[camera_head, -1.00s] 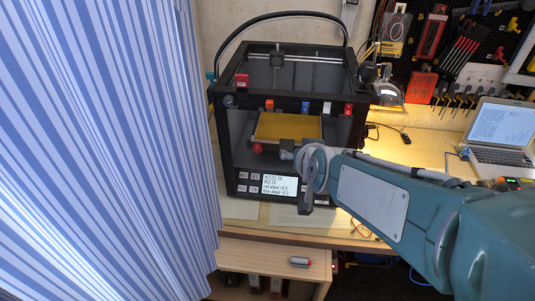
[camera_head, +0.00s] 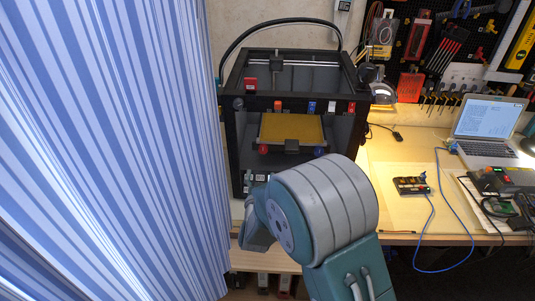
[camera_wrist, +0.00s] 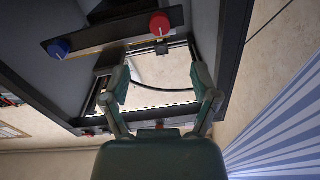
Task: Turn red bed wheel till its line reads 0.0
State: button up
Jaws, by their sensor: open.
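The red bed wheel (camera_head: 263,149) sits under the front left of the yellow print bed (camera_head: 292,127), inside the black printer frame (camera_head: 240,135). In the wrist view the red wheel (camera_wrist: 160,24) is at the top, beyond my fingertips and apart from them. My gripper (camera_wrist: 161,82) is open with nothing between its fingers. The blue wheel (camera_head: 319,151) is under the bed's front right, and it also shows in the wrist view (camera_wrist: 58,48) at upper left. No line on the red wheel can be read. My arm hides most of the printer's front display in the head view.
The printer's frame surrounds the bed closely. A blue striped curtain (camera_head: 110,150) hangs close on the left. A laptop (camera_head: 485,130) and a small dark device with a blue cable (camera_head: 411,185) are on the bench to the right.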

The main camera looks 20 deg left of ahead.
aim_at(263, 151)
jog(key=x, duration=1)
jog(key=shift+w, duration=0.25)
jog(key=shift+c, duration=0.4)
grip_shut()
